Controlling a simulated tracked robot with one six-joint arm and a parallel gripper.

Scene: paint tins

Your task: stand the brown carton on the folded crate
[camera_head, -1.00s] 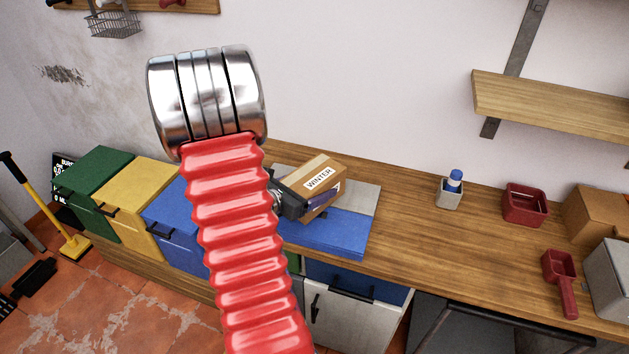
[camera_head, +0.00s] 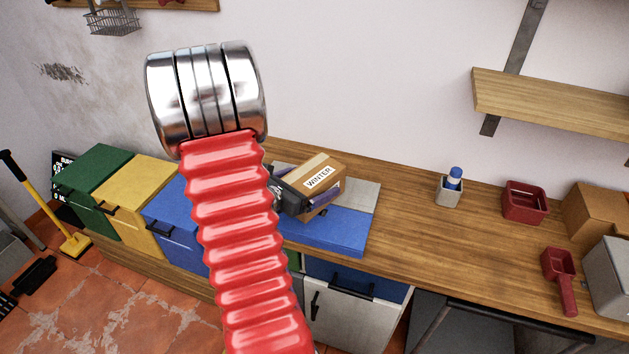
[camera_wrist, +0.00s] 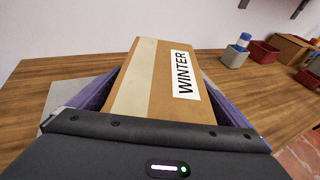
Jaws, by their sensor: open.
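The brown carton (camera_head: 312,172), with a white WINTER label, is on the bench side of my arm. It also fills the middle of the wrist view (camera_wrist: 150,85). My gripper (camera_head: 318,192) is open around it, with a purple finger on each side (camera_wrist: 160,98). The carton's underside is hidden, so I cannot tell exactly how it rests. A flat blue slab (camera_head: 335,235), which looks like the folded crate, lies on the bench below and in front of the carton. A flat grey piece (camera_head: 362,194) shows behind it.
On the wooden bench (camera_head: 410,235) to the right are a small pot with a blue-topped bottle (camera_head: 452,185), a red bin (camera_head: 524,202), a red scoop (camera_head: 560,280) and boxes (camera_head: 598,212). Green, yellow and blue bins (camera_head: 178,222) stand left. A shelf (camera_head: 550,103) overhangs at right.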

